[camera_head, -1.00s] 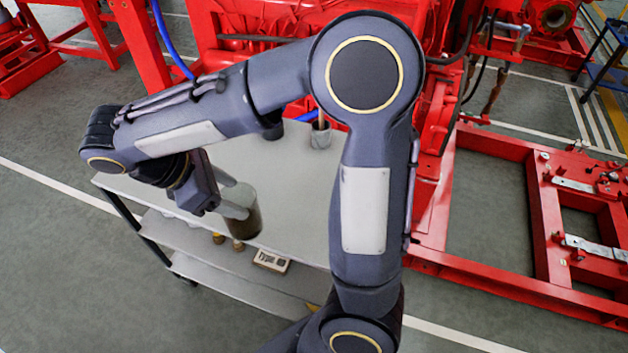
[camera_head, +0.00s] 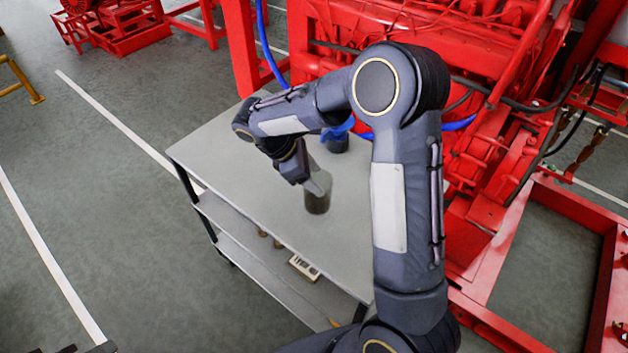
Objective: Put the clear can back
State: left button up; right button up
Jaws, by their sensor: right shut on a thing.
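The clear can (camera_head: 317,203) is a see-through, dark-tinted cylinder, upright over the grey top of the cart (camera_head: 215,155). My right gripper (camera_head: 319,186) is shut on the can's upper part, reaching in from its upper left. I cannot tell whether the can's base touches the cart top or hangs just above it. My right arm hides part of the cart top and its right side. My left gripper is not in view.
A dark container with something blue (camera_head: 338,138) stands behind the can. The lower shelf (camera_head: 245,255) holds a small labelled box (camera_head: 304,268) and small brownish items. The red engine frame (camera_head: 420,30) closes off the back. The cart top's left part is bare.

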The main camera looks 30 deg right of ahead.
jog(key=shift+w+d+f, duration=0.1)
jog(key=shift+w+f, duration=0.05)
jog(key=shift+f, duration=0.1)
jog(key=f, duration=0.1)
jog(key=f+p, duration=0.1)
jog(key=f, duration=0.1)
jog(key=shift+w+d, duration=0.2)
jog(key=shift+w, duration=0.05)
jog(key=shift+f, duration=0.35)
jog(key=shift+f, duration=0.25)
jog(key=o, duration=1.5)
jog(key=shift+r, duration=0.2)
